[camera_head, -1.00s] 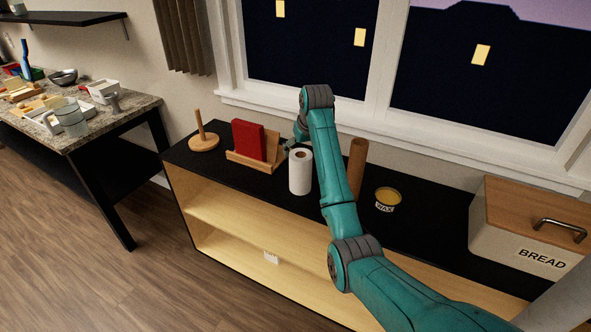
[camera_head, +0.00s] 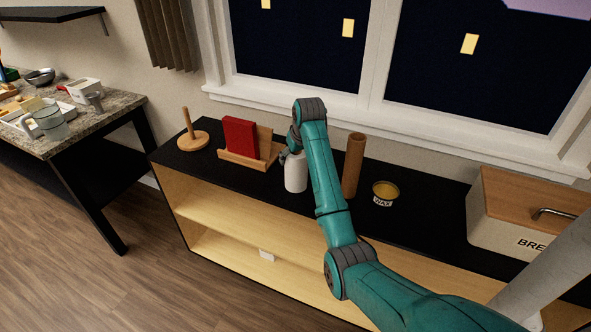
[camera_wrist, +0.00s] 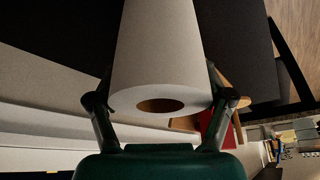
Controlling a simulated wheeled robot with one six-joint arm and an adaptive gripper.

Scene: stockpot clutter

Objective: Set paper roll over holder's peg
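The white paper roll (camera_head: 296,174) stands upright on the black shelf top. Its top is hidden by my gripper in the head view. The holder, a round wooden base with an upright peg (camera_head: 188,122), stands at the shelf's far left end with its peg bare. My gripper (camera_head: 287,155) is at the top of the roll. In the wrist view my gripper (camera_wrist: 161,85) has its fingers spread wide, one on each side of the roll (camera_wrist: 160,50), very close to its sides. The roll's end and brown core hole face the palm. Firm contact cannot be made out.
A wooden rack (camera_head: 262,149) with a red item (camera_head: 240,138) stands between holder and roll. A tall brown tube (camera_head: 354,165) stands right of the roll, near my arm. A wax tin (camera_head: 385,192) and a bread box (camera_head: 510,225) are farther right. The window is behind.

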